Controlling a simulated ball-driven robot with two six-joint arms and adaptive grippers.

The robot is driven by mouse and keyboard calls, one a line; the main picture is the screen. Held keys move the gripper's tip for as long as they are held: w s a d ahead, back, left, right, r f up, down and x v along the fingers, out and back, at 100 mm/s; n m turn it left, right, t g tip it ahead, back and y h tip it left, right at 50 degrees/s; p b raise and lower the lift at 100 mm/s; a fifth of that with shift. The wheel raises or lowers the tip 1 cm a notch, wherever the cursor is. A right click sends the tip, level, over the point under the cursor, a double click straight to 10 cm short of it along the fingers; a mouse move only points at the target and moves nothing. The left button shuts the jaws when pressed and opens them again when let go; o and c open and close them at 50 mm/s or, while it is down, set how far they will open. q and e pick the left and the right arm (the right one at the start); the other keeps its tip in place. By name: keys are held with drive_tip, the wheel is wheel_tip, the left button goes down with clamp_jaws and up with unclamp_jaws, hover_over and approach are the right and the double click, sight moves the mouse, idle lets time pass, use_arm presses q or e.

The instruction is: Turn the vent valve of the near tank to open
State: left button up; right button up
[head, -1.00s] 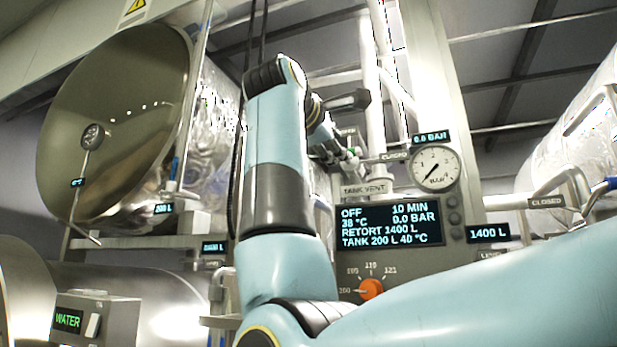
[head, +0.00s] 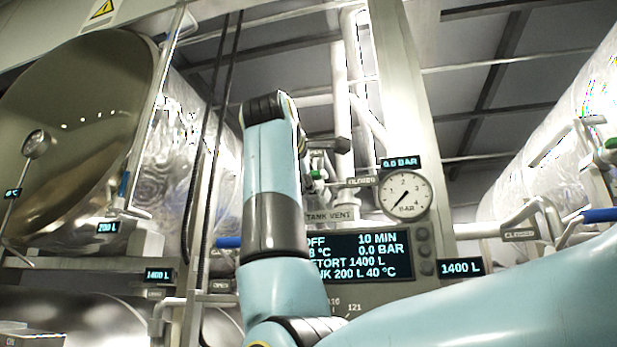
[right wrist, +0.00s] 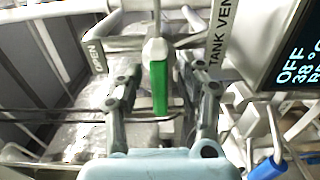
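The tank vent valve has a green lever handle (right wrist: 158,82) hanging from a pale hub in the right wrist view. An OPEN label (right wrist: 95,56) is left of it and a TANK VENT label (right wrist: 221,32) right of it. My right gripper (right wrist: 166,88) is open, its fingers on either side of the handle with visible gaps. In the head view a bit of the green handle (head: 317,175) shows beside my arm, left of a CLOSED label (head: 361,181); my arm mostly hides the gripper there. My left gripper is out of view.
A control panel display (head: 368,257) and pressure gauge (head: 405,195) reading about zero stand right of the valve. A big steel tank (head: 70,120) is at left. A blue-handled valve (head: 600,215) is at right. Pipes (head: 345,90) rise behind the valve.

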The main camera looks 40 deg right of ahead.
drive_tip(key=shift+c, duration=0.3)
clamp_jaws()
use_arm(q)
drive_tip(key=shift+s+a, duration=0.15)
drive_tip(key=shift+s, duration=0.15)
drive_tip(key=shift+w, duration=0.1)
use_arm(e)
drive_tip(key=shift+n, duration=0.3)
drive_tip(key=n, duration=0.3)
drive_tip(key=shift+n, duration=0.3)
drive_tip(key=n, duration=0.4)
drive_tip(key=shift+n, duration=0.3)
drive_tip(key=n, duration=0.9)
